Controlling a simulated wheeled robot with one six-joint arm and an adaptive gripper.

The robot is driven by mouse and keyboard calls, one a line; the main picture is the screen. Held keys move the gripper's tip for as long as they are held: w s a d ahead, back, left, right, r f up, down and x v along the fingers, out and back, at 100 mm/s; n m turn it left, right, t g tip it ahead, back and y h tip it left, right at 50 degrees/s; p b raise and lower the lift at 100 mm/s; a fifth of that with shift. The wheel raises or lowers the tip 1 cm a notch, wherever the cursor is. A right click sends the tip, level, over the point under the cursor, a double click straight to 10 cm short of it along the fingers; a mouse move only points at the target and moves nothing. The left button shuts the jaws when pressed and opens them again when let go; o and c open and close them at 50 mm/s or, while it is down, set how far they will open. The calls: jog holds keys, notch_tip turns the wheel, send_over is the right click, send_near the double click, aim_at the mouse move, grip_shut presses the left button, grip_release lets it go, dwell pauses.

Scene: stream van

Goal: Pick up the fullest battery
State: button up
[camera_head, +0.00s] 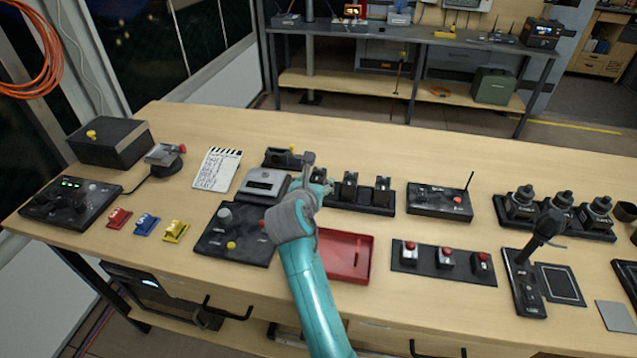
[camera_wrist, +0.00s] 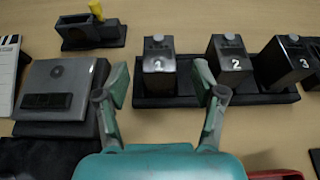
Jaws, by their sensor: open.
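Three black upright batteries stand in a row in a dark rack (camera_wrist: 160,101). In the wrist view they are battery 1 (camera_wrist: 159,66), battery 2 (camera_wrist: 231,60) and battery 3 (camera_wrist: 288,62), each with a white number and a round grey top knob. In the head view, battery 2 (camera_head: 349,186) and battery 3 (camera_head: 381,191) are clear, while my gripper partly covers battery 1. No charge level can be read on any of them. My gripper (camera_wrist: 161,78) is open and empty. Its fingers straddle battery 1 in the wrist view; contact cannot be told.
A grey device (camera_wrist: 62,88) lies left of the rack. A small black holder with a yellow knob (camera_wrist: 92,30) is behind it. A red tray (camera_head: 345,258) lies in front of the rack. A black box with an antenna (camera_head: 440,201) is to its right.

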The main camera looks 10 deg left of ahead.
aim_at(318, 177)
jog(key=shift+f+x, duration=0.2)
jog(key=shift+x, duration=2.45)
jog(key=shift+s, duration=0.1)
grip_shut()
